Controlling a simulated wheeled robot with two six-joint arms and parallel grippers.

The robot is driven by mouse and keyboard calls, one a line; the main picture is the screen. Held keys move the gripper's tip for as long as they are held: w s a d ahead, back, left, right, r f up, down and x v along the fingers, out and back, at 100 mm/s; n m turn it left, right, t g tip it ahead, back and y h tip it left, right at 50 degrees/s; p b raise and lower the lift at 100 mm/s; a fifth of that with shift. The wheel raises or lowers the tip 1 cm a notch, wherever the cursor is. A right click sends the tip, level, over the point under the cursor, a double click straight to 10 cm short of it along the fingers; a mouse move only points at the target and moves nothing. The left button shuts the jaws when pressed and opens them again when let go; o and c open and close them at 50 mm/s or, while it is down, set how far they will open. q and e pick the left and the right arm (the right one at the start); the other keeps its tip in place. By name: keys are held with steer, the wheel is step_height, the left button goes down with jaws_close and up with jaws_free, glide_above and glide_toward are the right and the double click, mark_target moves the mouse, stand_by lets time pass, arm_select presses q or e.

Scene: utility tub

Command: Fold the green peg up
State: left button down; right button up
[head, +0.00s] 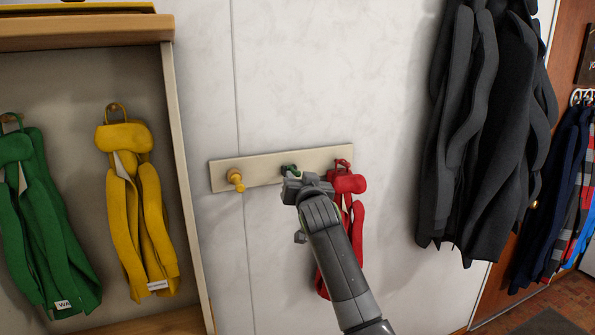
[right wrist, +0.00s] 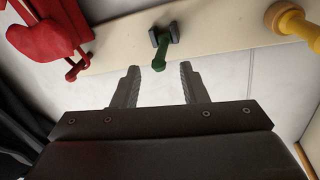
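The green peg (head: 288,168) is mounted on a pale wooden rail (head: 262,172) on the wall, between the yellow peg and the red garment. In the right wrist view the green peg (right wrist: 161,47) sits in a dark bracket, its rounded tip toward my fingers. Whether it points up or straight out is hard to tell. My right gripper (head: 294,184) is right in front of it and partly covers it in the head view. In the right wrist view its two fingers (right wrist: 159,69) are apart, with the peg's tip between or just beyond the fingertips. My left gripper is not in view.
A yellow peg (head: 236,179) sticks out to the left. A red garment (head: 349,184) hangs close on the right, partly behind my arm. Dark coats (head: 487,130) hang further right. A cubby (head: 175,170) with green (head: 40,225) and yellow garments (head: 140,210) stands left.

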mark_target(298, 175)
steer(key=shift+w+a+p, duration=0.2)
steer(key=shift+w+p, duration=0.2)
steer(key=shift+w, duration=1.6)
jaws_close()
